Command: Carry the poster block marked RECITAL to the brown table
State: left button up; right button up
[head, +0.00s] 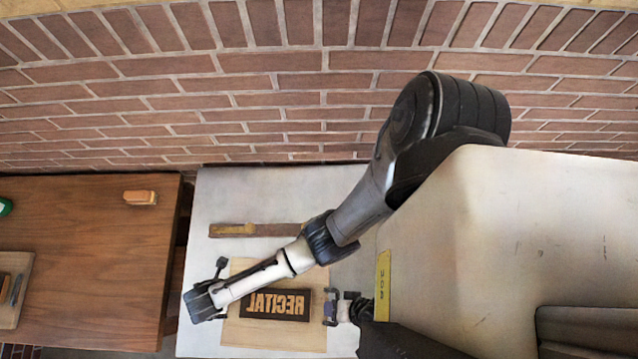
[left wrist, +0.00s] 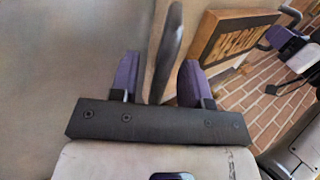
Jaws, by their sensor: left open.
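The RECITAL poster block (head: 276,303) lies on the pale table (head: 200,240). It has a dark face with tan letters, reversed in the head view, on a light wooden board. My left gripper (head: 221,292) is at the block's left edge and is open. In the left wrist view, a dark upright piece with a wooden side (left wrist: 166,55) stands between its fingers (left wrist: 159,82), apart from both pads as far as I see. The block (left wrist: 236,42) shows beyond. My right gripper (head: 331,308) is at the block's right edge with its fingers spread. The brown table (head: 80,250) is at the left.
On the brown table are a small tan block (head: 140,197), a wooden tray (head: 22,316) with dark items and a partly cut-off green thing (head: 4,206). A wooden strip (head: 255,230) lies behind the poster block. The brown table's middle is clear. A brick wall (head: 150,100) stands behind.

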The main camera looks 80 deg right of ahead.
pick_arm(q)
grip_shut()
pick_arm(e)
grip_shut()
jog(key=shift+r, duration=0.1)
dwell(1.1)
